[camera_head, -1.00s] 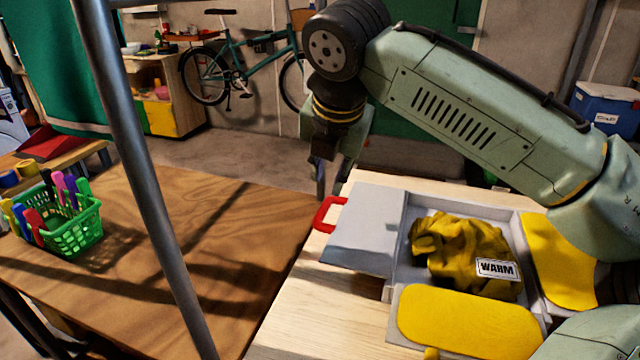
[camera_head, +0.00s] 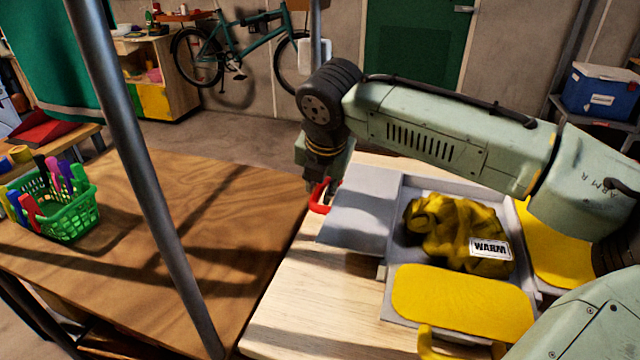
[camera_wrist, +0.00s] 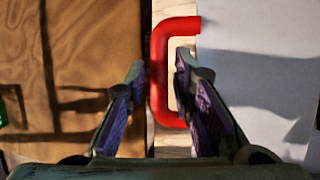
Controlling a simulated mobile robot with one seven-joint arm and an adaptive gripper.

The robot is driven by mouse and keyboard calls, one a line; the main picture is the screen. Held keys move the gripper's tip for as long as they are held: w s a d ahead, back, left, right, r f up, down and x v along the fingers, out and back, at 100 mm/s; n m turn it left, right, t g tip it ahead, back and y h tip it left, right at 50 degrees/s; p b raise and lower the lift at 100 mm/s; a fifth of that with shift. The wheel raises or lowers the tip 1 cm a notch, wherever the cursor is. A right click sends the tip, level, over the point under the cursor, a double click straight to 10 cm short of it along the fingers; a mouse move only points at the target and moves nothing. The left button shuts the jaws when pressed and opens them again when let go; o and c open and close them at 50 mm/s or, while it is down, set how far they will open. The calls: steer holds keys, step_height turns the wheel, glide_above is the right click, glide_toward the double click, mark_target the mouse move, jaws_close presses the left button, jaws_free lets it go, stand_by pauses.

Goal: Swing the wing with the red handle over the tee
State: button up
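The wing with the red handle (camera_head: 362,206) is a flat grey panel, spread open on the left of the folding board. Its red handle (camera_head: 318,205) sticks out at its left edge; the wrist view shows this handle (camera_wrist: 160,75) as a red bracket. The yellow tee (camera_head: 450,230), with a WARM label, lies bunched on the board's middle panel. My gripper (camera_head: 322,188) is down at the handle. In the wrist view, the open fingers of my gripper (camera_wrist: 160,85) stand on either side of the handle's long bar, with gaps visible.
Two yellow-padded wings (camera_head: 460,300) (camera_head: 560,255) lie open at the front and right of the board. A green basket of markers (camera_head: 65,212) stands on the brown table (camera_head: 190,200) at left. A grey pole (camera_head: 140,170) crosses the head view.

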steer(key=shift+c, duration=0.4)
jaws_close()
